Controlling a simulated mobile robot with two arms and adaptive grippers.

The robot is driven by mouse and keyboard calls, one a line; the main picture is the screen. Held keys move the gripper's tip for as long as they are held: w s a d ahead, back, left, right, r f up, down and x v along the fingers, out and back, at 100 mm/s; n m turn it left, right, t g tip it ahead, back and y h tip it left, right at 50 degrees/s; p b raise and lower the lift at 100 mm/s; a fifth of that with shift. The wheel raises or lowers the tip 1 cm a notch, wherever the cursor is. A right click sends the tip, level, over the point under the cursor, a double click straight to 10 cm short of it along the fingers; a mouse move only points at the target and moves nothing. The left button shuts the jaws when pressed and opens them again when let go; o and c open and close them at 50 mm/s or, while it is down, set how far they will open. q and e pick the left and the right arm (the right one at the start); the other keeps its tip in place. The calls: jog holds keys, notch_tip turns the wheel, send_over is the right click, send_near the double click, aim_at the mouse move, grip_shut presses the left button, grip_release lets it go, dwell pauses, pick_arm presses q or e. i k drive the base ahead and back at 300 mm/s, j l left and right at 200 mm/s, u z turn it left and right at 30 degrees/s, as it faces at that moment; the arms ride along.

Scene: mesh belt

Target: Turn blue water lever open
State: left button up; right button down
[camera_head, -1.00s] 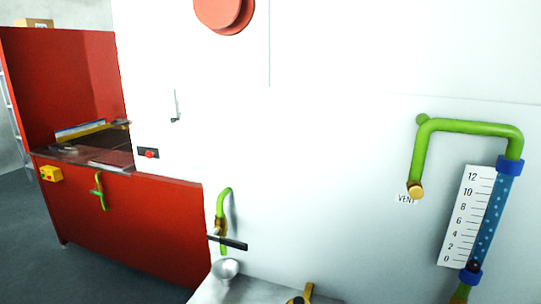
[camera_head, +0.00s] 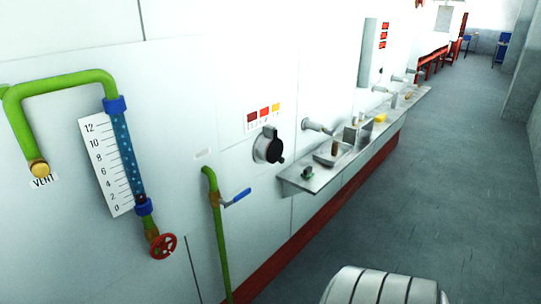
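The blue water lever (camera_head: 237,197) is on a green vertical pipe (camera_head: 221,250) fixed to the white wall, left of the picture's middle. The lever sticks out to the right from a small brass-coloured valve body and tilts slightly upward. Neither of my grippers shows in the head view. One rounded white ribbed part (camera_head: 385,287) of mine shows at the bottom right.
Left of the lever are a red handwheel (camera_head: 162,246), a blue gauge tube (camera_head: 128,160) and a vent pipe (camera_head: 60,84). A black rotary switch (camera_head: 268,146) is above right. A metal shelf (camera_head: 296,181) juts out right. The grey floor (camera_head: 450,180) at right is clear.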

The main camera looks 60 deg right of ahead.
aim_at(238, 197)
jog(key=z, duration=1.65)
jog(key=i+l+u, duration=0.1)
jog(key=u, duration=0.3)
jog(key=i+l+u, duration=0.15)
jog(key=u, duration=0.25)
jog(key=i+l+u, duration=0.1)
jog(key=u, duration=0.3)
jog(key=l+u, duration=0.55)
jog(key=u, duration=0.25)
jog(key=i, duration=0.05)
